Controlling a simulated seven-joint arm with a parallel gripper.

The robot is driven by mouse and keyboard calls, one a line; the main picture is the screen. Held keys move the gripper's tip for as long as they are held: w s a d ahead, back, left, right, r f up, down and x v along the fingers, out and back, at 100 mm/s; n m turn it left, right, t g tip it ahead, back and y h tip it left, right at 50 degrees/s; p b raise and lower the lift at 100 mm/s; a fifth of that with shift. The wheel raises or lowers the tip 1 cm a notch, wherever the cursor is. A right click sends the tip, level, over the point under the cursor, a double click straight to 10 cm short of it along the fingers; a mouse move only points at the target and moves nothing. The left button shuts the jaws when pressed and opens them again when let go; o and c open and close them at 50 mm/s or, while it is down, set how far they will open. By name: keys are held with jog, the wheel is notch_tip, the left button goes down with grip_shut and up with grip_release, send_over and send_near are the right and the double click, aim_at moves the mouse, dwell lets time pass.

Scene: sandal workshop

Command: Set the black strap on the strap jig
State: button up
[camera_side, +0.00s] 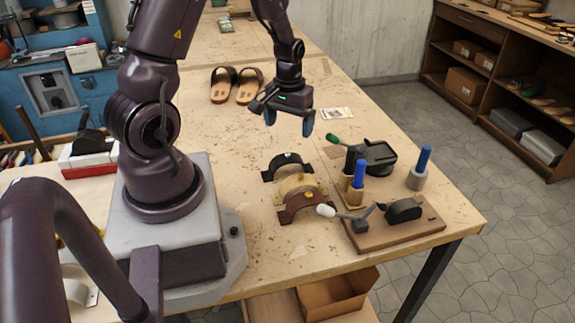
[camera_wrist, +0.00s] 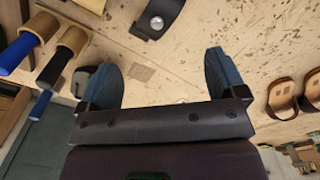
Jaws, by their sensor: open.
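The black strap (camera_side: 287,166) stands as an arch on the table, at the far end of a row of straps. In the wrist view part of the black strap (camera_wrist: 163,12) shows with a silver rivet at the top edge, the rest cut off. A brown board with a black rounded form (camera_side: 404,209) and a white-handled lever, apparently the strap jig, lies near the table's front right. My gripper (camera_side: 289,121) is open and empty above the table, beyond the black strap. Its blue fingers (camera_wrist: 165,80) are spread apart in the wrist view.
A tan strap (camera_side: 298,185) and a brown strap (camera_side: 301,205) stand close beside the black one. Upright blue-handled tools (camera_side: 358,175) and a dark device with a green-handled lever (camera_side: 377,157) stand to the right. Sandals (camera_side: 236,86) lie farther back. Bare tabletop lies left of the straps.

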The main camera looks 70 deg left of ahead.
aim_at(287, 153)
notch_tip(287, 153, down, 3)
jog(key=shift+f, duration=0.1)
jog(key=f, duration=0.4)
jog(key=shift+s+d, duration=0.35)
jog(key=shift+d, duration=0.05)
jog(key=shift+f, duration=0.6)
jog(key=c, duration=0.7)
jog(key=shift+c, duration=0.3)
